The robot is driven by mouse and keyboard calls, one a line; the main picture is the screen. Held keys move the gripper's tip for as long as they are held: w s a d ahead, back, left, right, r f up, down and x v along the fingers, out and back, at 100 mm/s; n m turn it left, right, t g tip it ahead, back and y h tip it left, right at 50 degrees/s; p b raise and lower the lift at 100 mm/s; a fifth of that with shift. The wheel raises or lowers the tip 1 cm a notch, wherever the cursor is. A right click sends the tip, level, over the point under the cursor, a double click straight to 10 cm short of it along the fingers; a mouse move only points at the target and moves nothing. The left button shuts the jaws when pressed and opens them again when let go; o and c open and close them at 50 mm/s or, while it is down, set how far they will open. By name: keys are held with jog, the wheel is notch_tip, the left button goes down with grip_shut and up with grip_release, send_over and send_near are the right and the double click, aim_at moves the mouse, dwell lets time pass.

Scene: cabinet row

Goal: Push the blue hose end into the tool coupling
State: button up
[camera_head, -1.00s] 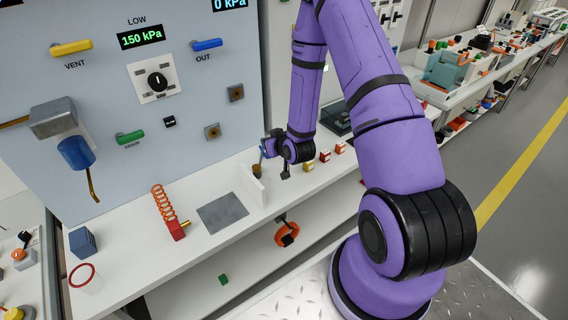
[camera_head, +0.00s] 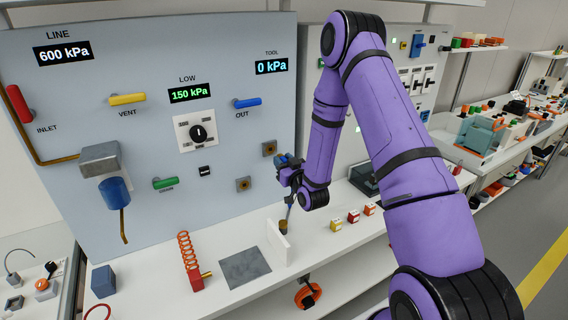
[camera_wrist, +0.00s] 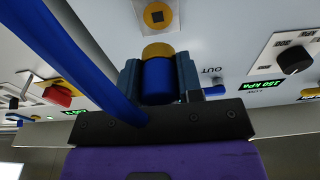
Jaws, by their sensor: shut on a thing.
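My gripper (camera_head: 284,161) is at the front of the grey-blue panel, close to the upper right brass coupling (camera_head: 269,148) below the TOOL readout. In the wrist view my gripper (camera_wrist: 158,75) is shut on the blue hose end (camera_wrist: 158,80), which has a brass tip (camera_wrist: 158,50). The blue hose (camera_wrist: 75,50) crosses the left of the wrist view. In the head view the hose end is mostly hidden by my gripper.
A second brass coupling (camera_head: 243,184) sits lower left on the panel. The blue OUT lever (camera_head: 247,103) is above. On the shelf stand a white upright plate (camera_head: 278,244), a grey mat (camera_head: 245,268), a red part with an orange coil (camera_head: 193,270) and small coloured blocks (camera_head: 353,216).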

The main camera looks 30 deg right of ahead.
jog(key=shift+w+a, duration=0.1)
jog(key=shift+w, duration=2.75)
jog(key=shift+w, duration=0.55)
jog(key=o, duration=1)
jog(key=shift+c, duration=0.2)
send_near(270, 148)
jog(key=s, duration=0.3)
jog(key=shift+s+f, duration=0.15)
jog(key=shift+s, duration=0.2)
